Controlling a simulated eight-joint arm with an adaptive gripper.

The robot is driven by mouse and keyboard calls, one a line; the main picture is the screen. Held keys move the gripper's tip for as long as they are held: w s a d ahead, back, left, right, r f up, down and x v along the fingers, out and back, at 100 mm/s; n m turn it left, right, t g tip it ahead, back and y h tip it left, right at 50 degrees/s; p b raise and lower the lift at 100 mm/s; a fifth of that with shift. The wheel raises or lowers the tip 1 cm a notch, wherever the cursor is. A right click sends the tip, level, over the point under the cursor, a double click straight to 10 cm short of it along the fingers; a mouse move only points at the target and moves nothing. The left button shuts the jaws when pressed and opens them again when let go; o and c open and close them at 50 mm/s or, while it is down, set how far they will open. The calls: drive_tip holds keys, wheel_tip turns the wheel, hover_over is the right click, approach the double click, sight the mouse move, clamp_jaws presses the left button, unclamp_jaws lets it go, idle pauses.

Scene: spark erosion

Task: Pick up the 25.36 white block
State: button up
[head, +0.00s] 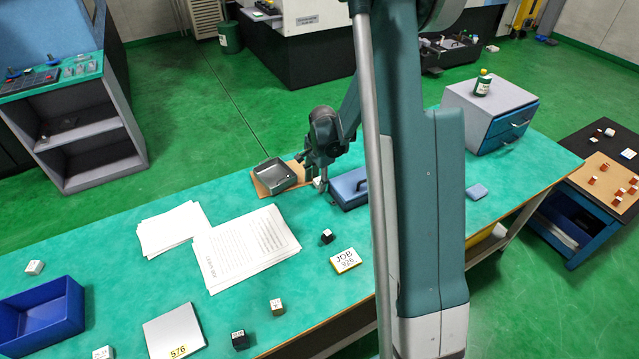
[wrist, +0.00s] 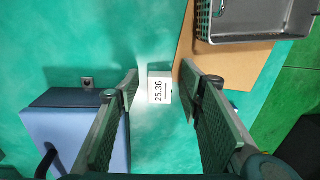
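The white block (wrist: 159,88) bears the label 25.36 and stands on the green table top in the wrist view. My gripper (wrist: 158,84) is open, with one finger on each side of the block and a gap showing on both sides. The fingers do not appear to touch it. In the head view my gripper (head: 322,178) points down at the far side of the table, and the white block (head: 317,183) shows only partly beside the fingers.
A grey metal tray (head: 276,177) on a brown board lies just left of my gripper. A blue box (head: 348,188) lies close on its right.

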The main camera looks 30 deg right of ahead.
sight(317, 182)
drive_tip(key=shift+c, duration=0.6)
drive_tip(key=c, duration=1)
drive_tip(key=shift+o, duration=0.2)
drive_tip(key=shift+r, duration=0.1)
wheel_tip(317, 182, up, 10)
drive_tip(key=p, duration=0.1)
drive_tip(key=shift+p, duration=0.3)
